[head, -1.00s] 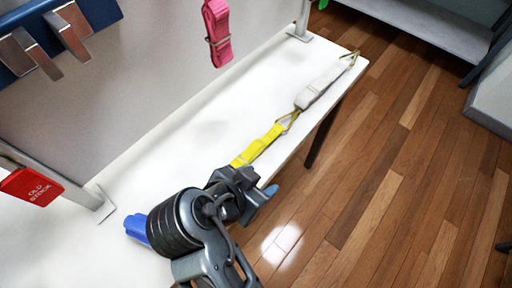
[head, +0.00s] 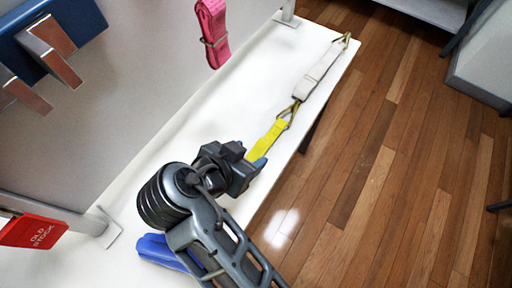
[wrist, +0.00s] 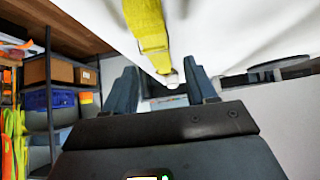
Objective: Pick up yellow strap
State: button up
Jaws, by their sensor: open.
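The yellow strap (head: 267,140) lies on the white table, with a metal hook or ring at its far end. Its near part is hidden behind my gripper (head: 248,165) in the head view. In the wrist view the yellow strap (wrist: 148,25) hangs into the picture from the top. Its lower end, with a small pale tip, reaches the gap between the two blue-grey fingers of my gripper (wrist: 163,84). The fingers are apart on either side of that end and do not grip it. I cannot tell how deep the strap sits between them.
A white strap (head: 315,78) lies beyond the yellow one. A blue object (head: 160,250) lies beside my arm. A pink strap (head: 212,30) hangs on the wall panel, and a red "OLD STOCK" tag (head: 35,231) is at left. The white table (head: 215,110) is otherwise mostly clear.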

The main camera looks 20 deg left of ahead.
aim_at(259, 149)
jog(key=x, duration=0.2)
jog(key=p+x, duration=0.1)
jog(key=x, duration=0.1)
jog(key=shift+w+d+r, duration=0.2)
jog(key=shift+w, duration=0.15)
jog(key=shift+w+f, duration=0.45)
jog(key=shift+f, duration=0.05)
jog(key=shift+c, duration=0.2)
grip_shut()
